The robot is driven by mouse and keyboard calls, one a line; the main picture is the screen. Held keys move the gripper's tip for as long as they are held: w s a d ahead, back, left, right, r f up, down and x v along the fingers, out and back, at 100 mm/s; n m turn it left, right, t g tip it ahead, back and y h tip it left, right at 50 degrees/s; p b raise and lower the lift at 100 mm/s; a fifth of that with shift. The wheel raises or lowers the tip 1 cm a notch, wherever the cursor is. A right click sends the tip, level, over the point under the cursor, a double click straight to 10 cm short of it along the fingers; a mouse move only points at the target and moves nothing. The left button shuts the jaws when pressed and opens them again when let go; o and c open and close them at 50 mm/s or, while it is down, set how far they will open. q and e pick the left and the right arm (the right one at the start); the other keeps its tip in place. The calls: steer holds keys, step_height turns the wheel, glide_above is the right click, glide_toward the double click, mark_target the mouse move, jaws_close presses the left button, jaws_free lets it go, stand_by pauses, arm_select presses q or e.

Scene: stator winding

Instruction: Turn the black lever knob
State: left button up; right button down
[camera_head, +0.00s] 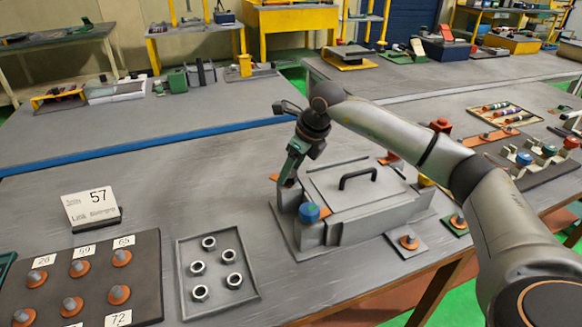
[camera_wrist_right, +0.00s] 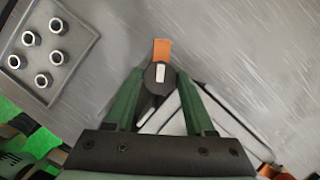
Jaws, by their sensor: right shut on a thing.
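The black lever knob (camera_wrist_right: 159,74) is a round dark disc with a white mark, seen in the right wrist view. An orange tab (camera_wrist_right: 162,49) sticks out beyond it. My right gripper (camera_wrist_right: 160,82) is shut on the knob, with one green finger on each side. In the head view my right gripper (camera_head: 288,180) points down at the left end of a grey box (camera_head: 335,190). The knob is hidden there behind the gripper. My left gripper is not in view.
A blue knob (camera_head: 310,213) stands close to my right gripper. The box lid has a black handle (camera_head: 358,178). A tray of several metal rings (camera_head: 216,298) and a dark board with orange-based pegs (camera_head: 140,270) lie to the left.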

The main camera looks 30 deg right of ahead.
steer(key=m+h, duration=0.1)
steer(key=m, duration=0.2)
steer(key=shift+a+r+t, duration=0.1)
steer(key=shift+r+t, duration=0.05)
steer(key=shift+t, duration=0.15)
steer(key=m+h, duration=0.1)
steer(key=m, duration=0.2)
steer(key=shift+a+m+b, duration=0.1)
steer(key=shift+m+b, duration=0.2)
steer(key=m+h, duration=0.1)
steer(key=m, duration=0.2)
steer(key=m+g+h, duration=0.1)
steer(key=m, duration=0.2)
steer(key=shift+w+a+r+h+b, duration=0.1)
steer(key=shift+w+h+b, duration=0.1)
steer(key=shift+h+b, duration=0.15)
steer(key=m+g, duration=0.1)
steer(key=m, duration=0.2)
steer(key=m+g+h, duration=0.1)
steer(key=m, duration=0.1)
steer(key=shift+w+m, duration=0.1)
steer(key=shift+m, duration=0.3)
steer(key=m+g, duration=0.1)
steer(key=m, duration=0.1)
steer(key=m+g+p, duration=0.1)
steer(key=m, duration=0.2)
steer(key=shift+w+h, duration=0.15)
steer(key=shift+h, duration=0.1)
steer(key=shift+m, duration=0.4)
